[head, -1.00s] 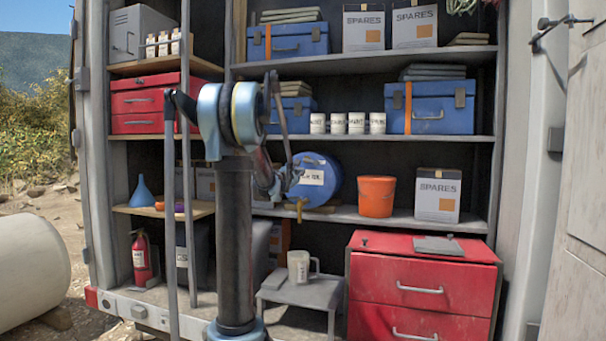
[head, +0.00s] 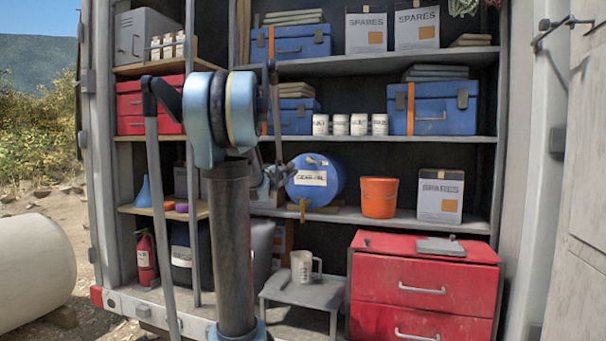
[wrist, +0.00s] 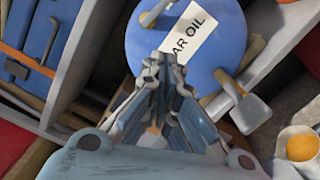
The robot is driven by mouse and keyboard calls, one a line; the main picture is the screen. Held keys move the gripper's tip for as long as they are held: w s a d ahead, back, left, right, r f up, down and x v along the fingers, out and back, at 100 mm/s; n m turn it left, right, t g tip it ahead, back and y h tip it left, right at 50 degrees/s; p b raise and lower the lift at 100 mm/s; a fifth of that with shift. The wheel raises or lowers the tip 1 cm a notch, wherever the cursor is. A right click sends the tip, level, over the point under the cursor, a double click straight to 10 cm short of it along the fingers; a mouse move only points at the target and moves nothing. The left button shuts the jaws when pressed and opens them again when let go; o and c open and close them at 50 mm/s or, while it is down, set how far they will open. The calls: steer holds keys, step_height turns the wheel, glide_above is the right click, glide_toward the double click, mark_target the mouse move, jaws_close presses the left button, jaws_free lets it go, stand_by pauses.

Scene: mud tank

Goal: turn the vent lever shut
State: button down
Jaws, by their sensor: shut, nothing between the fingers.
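The blue drum (head: 332,183), with a white oil label, lies on its side on the lower shelf. A small brass lever (head: 315,161), which looks like the vent lever, sits high on its front face, above the label. A brass tap (head: 302,207) is low on the drum, below the label. My gripper (wrist: 166,72) is shut and empty, in front of the drum near the label's lower-left end. In the head view it is just left of the drum, partly hidden by my arm.
An orange bucket (head: 379,197) and a spares box (head: 439,196) stand right of the drum. Shelf uprights rise left of the drum. A red drawer cabinet (head: 423,293) is at lower right.

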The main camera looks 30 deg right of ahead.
steer(key=m, duration=0.1)
glide_toward(314, 162)
steer(key=shift+w+d+f, duration=0.4)
steer(key=shift+w+d, duration=0.45)
steer(key=shift+w+d+f, duration=0.4)
steer(key=shift+w+d, duration=0.45)
steer(key=shift+s+d+r+n, duration=0.45)
steer(key=shift+n, duration=0.05)
steer(key=shift+a, duration=0.1)
